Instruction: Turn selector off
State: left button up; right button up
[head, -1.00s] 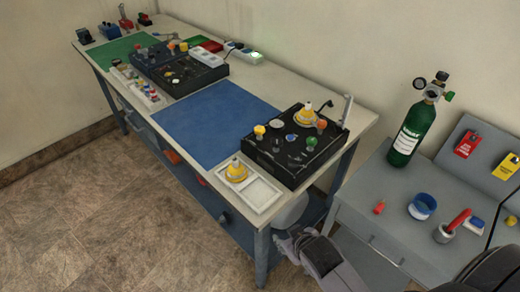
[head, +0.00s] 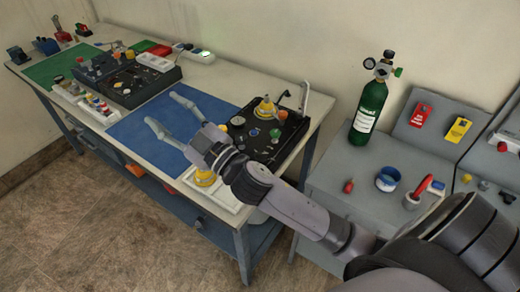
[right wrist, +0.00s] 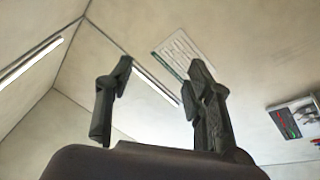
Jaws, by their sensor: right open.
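My right gripper (head: 161,109) is open and empty, its fingers spread over the blue mat (head: 150,112) on the workbench. The near black panel (head: 291,148) carries several knobs and a yellow fitting (head: 265,108). My right arm hides part of this panel. The far black panel (head: 150,92) also has knobs and stands beyond the gripper. I cannot tell which knob is the selector, or its setting. My left gripper is not in view.
A green oxygen cylinder (head: 368,113) stands on the grey table (head: 325,185) at the right, near a red tag (head: 422,115) and a yellow tag (head: 459,129). A green mat (head: 55,68) lies at the far left. The blue mat is clear.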

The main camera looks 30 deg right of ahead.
jog(key=s+a+r+n+g+y, duration=0.2)
jog(key=a+r+n+g+y, duration=0.4)
jog(key=n+y, duration=0.45)
jog(key=n+g+h, duration=0.8)
jog(key=g+h, duration=0.6)
jog(key=h, duration=0.4)
send_over(261, 156)
notch_tip(261, 156, down, 10)
jog(key=f+p, duration=0.1)
jog(key=f, duration=0.4)
jog(key=f+p, duration=0.1)
jog(key=f, duration=0.5)
jog(key=f+p, duration=0.2)
jog(key=f, duration=0.3)
jog(key=shift+w+d+f, duration=0.1)
jog(key=shift+w+f, duration=0.15)
jog(key=shift+f, duration=0.15)
jog(key=shift+c, duration=0.4)
